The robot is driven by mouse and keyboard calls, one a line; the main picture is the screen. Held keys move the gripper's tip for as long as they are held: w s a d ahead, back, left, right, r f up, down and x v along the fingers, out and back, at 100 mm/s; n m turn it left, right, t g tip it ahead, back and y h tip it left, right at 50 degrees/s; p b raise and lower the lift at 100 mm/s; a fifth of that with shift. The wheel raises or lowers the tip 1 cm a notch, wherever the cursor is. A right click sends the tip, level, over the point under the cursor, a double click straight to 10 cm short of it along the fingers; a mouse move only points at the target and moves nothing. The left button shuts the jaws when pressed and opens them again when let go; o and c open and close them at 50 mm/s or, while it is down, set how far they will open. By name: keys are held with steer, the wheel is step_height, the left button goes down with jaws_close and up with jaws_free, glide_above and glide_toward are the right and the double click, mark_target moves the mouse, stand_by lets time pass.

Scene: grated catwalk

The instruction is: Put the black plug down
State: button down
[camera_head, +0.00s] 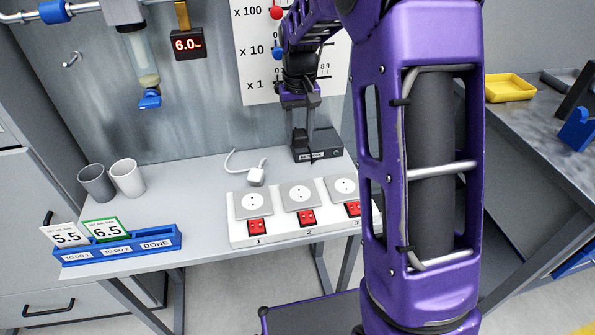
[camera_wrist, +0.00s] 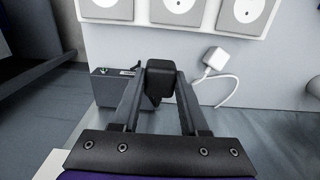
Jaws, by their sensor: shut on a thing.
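The black plug (camera_wrist: 160,80) is held between the two fingertips of my gripper (camera_wrist: 160,88) in the wrist view. The gripper is shut on it. In the head view my gripper (camera_head: 303,136) points down near the back of the grey table (camera_head: 195,195), in front of a dark box with a label (camera_head: 328,150). The plug is hard to make out there against the box. In the wrist view the dark box (camera_wrist: 108,88) lies beside and behind the plug. I cannot tell whether the plug touches the box or the table.
A white socket strip (camera_head: 280,232) with three sockets and red switches stands at the table's front. A white plug (camera_head: 256,176) with its cord lies left of my gripper. Two cups (camera_head: 127,177) and a blue card rack (camera_head: 120,246) stand at the left. The table between is clear.

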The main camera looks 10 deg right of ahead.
steer(key=b, duration=0.2)
glide_toward(299, 177)
step_height(299, 177, down, 5)
steer(key=shift+d+f, duration=0.1)
steer(key=shift+f, duration=0.1)
steer(key=shift+f, duration=0.1)
steer(key=shift+f, duration=0.55)
steer(key=shift+c, duration=2.1)
jaws_free()
steer(key=shift+r, duration=0.1)
step_height(299, 177, up, 13)
steer(key=shift+w+r+p, duration=0.1)
steer(key=shift+p, duration=1.1)
steer(key=shift+r, duration=0.1)
